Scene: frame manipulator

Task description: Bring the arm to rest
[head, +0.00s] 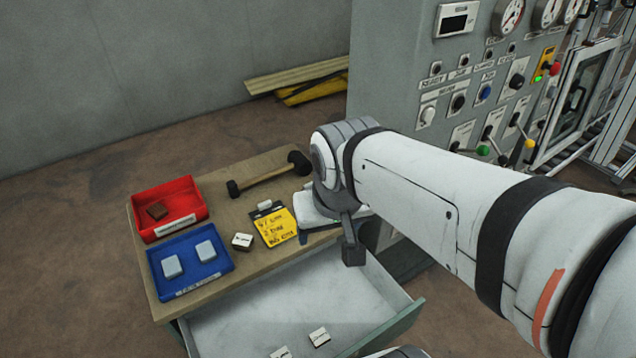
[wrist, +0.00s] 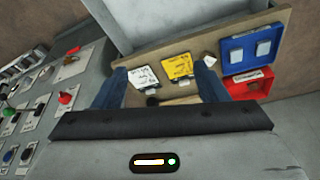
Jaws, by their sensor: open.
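My gripper (wrist: 162,70) shows in the wrist view with its two blue fingers spread well apart and nothing between them. Beyond the fingers are the desk top, a white note (wrist: 143,77) and a yellow note (wrist: 178,67). In the head view my white arm reaches in from the lower right, and its bent end is over the right side of the desk (head: 226,205). The arm hides most of the gripper there, so its exact height above the desk cannot be told.
A red tray (head: 142,212) holds a brown block; a blue tray (head: 164,288) holds two pale blocks. A mallet (head: 265,177), a yellow note (head: 278,228) and a small white block (head: 242,241) lie on the desk. The drawer (head: 250,312) is open. A control panel (head: 400,85) stands right.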

